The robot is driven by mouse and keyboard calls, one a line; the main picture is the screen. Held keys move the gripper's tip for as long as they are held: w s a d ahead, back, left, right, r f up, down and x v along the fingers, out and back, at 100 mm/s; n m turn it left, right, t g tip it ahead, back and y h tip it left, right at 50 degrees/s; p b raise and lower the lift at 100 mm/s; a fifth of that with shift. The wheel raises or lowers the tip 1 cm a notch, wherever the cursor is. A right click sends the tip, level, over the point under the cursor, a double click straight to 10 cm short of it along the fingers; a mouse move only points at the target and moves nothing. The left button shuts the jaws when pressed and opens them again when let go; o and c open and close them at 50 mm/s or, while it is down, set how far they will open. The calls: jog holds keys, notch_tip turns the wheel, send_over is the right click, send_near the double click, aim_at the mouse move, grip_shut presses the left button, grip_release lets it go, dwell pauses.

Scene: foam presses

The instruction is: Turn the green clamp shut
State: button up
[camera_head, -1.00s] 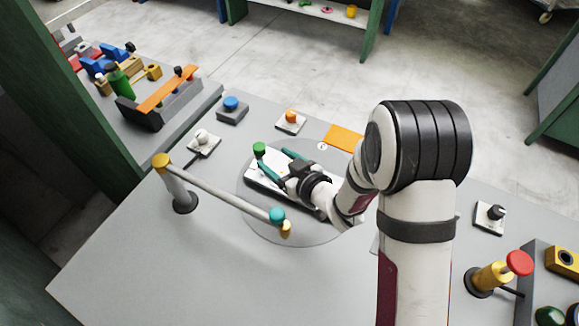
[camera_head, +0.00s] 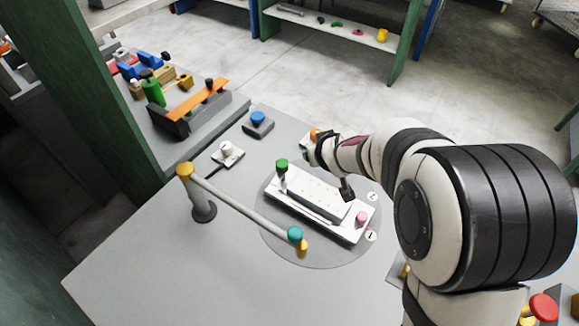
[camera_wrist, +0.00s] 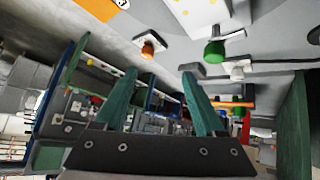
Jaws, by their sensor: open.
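The green clamp shows as a green knob (camera_head: 282,164) on a short post at the far left end of a white press (camera_head: 278,199) with yellow dots. A pink knob (camera_head: 361,217) stands at the press's near right end. In the wrist view the green knob (camera_wrist: 214,50) is right of centre near the top, beyond my fingers. My gripper (camera_wrist: 165,75) is open and empty, with two green fingers apart. In the head view my wrist is just right of the green knob, not touching it; the fingertips there are mostly hidden.
The press sits on a round grey disc (camera_head: 275,240). A bar on a post (camera_head: 203,205) with a teal knob (camera_head: 295,233) crosses left of it. A white button (camera_head: 227,149), blue button (camera_head: 258,117) and orange button (camera_head: 315,133) stand behind. The front left table is clear.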

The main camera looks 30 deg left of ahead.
jog(key=s+a+r+m+g+h, duration=0.25)
jog(key=s+a+r, duration=0.25)
jog(key=s+r, duration=0.25)
send_near(282, 163)
jog(key=shift+n+g, duration=0.35)
jog(key=x, duration=0.9)
jog(key=shift+w, duration=0.35)
grip_shut()
